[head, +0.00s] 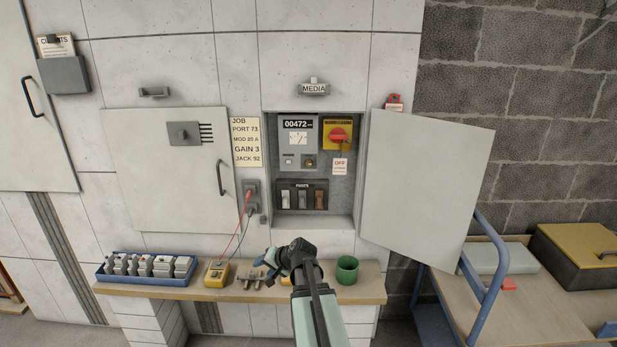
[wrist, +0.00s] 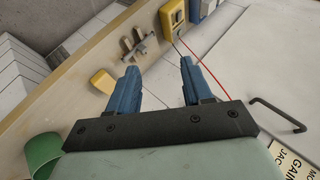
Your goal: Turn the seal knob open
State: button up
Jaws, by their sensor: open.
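The open cabinet marked MEDIA holds a grey meter unit (head: 299,138) with a counter and dial. A small brass-coloured knob (head: 308,161) sits at its lower right; I cannot tell for certain that this is the seal knob. A red rotary knob (head: 338,134) sits on a yellow plate to its right. My gripper (head: 266,267) is low over the wooden shelf, below the cabinet and apart from both knobs. In the wrist view its blue fingers (wrist: 159,68) are spread with nothing between them. The knobs do not show in that view.
The cabinet door (head: 425,187) stands open at right. The shelf (head: 368,287) carries a green cup (head: 347,269), a yellow tester (head: 216,272) with a red lead (wrist: 214,67), and a blue tray (head: 106,274) of blocks. A fuse row (head: 302,194) sits under the meter.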

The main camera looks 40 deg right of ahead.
jog(key=w+d+r+m+t+h, duration=0.2)
jog(key=d+r+m+t, duration=0.15)
jog(key=r, duration=0.35)
jog(key=w+d+r+m+t+h, duration=0.1)
jog(key=w+d+r+m+t, duration=0.2)
jog(key=r, duration=0.4)
jog(key=w+d+r+m+t+h, duration=0.2)
jog(key=d+r+m, duration=0.1)
jog(key=r+m, duration=0.3)
jog(key=m+g+h, duration=0.5)
jog(key=m+h, duration=0.5)
jog(key=m, duration=1.1)
send_near(308, 164)
jog(key=x, duration=0.8)
jog(key=shift+w+d+r, duration=0.15)
jog(key=shift+d, duration=0.15)
jog(key=shift+c, duration=0.5)
grip_shut()
